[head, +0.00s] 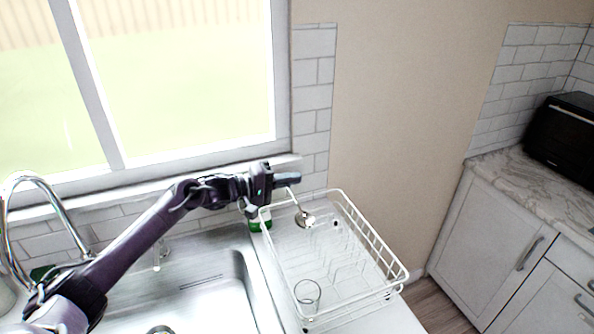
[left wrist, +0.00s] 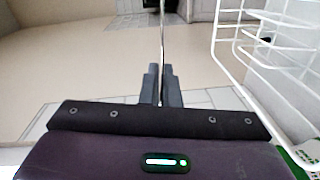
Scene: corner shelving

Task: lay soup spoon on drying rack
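My left gripper (head: 287,180) is above the far left corner of the white wire drying rack (head: 398,271). It is shut on the soup spoon (head: 304,217), whose shiny bowl hangs down over the rack's far part. In the left wrist view the thin spoon handle (left wrist: 162,45) stands between the two finger pads (left wrist: 162,85). The rack's white wires (left wrist: 228,62) show at the right of that view, apart from the fingers. My right gripper is not in view.
A clear glass (head: 307,296) stands in the rack's near left part. A green-labelled bottle (head: 260,222) is beside the rack, partly hidden by my gripper. The sink (head: 215,290) and faucet (head: 40,185) are at left. The rack's middle is clear.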

